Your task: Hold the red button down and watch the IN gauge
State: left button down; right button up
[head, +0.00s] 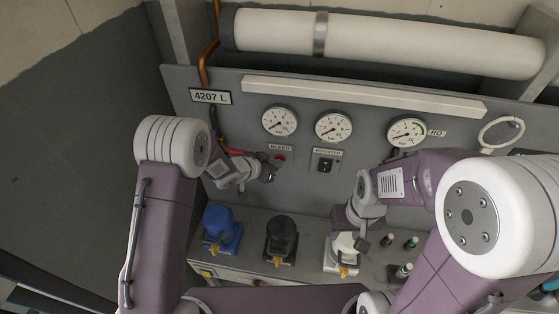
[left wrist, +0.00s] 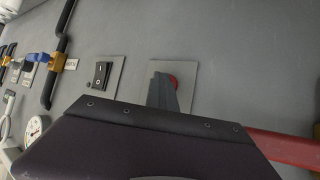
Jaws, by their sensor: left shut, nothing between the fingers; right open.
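Three round gauges are on the panel: left (head: 280,123), middle (head: 333,127) and right (head: 407,131). I cannot read an IN label on any. The left and middle needles appear to point lower left. My right gripper (head: 375,243) is open above the bench.
A black rocker switch (head: 325,165) is right of the button. Blue (head: 221,228), black (head: 281,238) and white (head: 341,254) fittings stand on the ledge below, with small bottles (head: 411,242) at right. A white cylinder (head: 390,42) lies above the panel.

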pick_arm(q)
jog(key=shift+s+a+b, duration=0.2)
jog(key=shift+s+b, duration=0.15)
jog(key=shift+s, duration=0.55)
jog(key=s, duration=0.2)
jog(key=s+a+b, duration=0.1)
jog(key=s, duration=0.2)
dwell(0.3)
